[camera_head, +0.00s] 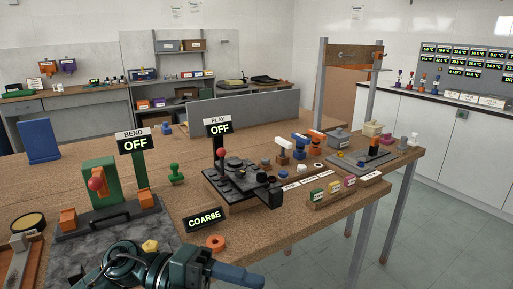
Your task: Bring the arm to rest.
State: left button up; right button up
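Part of my own arm, dark teal links with a blue-grey end, shows along the bottom edge, left of centre, over the near side of the wooden bench (245,237). I cannot make out gripper fingers on it, and neither gripper shows clearly. A green switch sign reading BEND OFF (135,143) stands by a green block with a red-knobbed lever (96,183). A second sign reading PLAY OFF (218,128) stands behind a black device (240,182) with a red-knobbed lever. A COARSE plate (204,218) lies in front.
An orange ring (215,242) lies close to my arm. A green stamp-like piece (175,173), a blue panel (38,141) and a row of coloured labelled blocks (333,187) stand on the bench. A metal-post frame (319,85) rises at the right rear. Open floor (440,235) lies right.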

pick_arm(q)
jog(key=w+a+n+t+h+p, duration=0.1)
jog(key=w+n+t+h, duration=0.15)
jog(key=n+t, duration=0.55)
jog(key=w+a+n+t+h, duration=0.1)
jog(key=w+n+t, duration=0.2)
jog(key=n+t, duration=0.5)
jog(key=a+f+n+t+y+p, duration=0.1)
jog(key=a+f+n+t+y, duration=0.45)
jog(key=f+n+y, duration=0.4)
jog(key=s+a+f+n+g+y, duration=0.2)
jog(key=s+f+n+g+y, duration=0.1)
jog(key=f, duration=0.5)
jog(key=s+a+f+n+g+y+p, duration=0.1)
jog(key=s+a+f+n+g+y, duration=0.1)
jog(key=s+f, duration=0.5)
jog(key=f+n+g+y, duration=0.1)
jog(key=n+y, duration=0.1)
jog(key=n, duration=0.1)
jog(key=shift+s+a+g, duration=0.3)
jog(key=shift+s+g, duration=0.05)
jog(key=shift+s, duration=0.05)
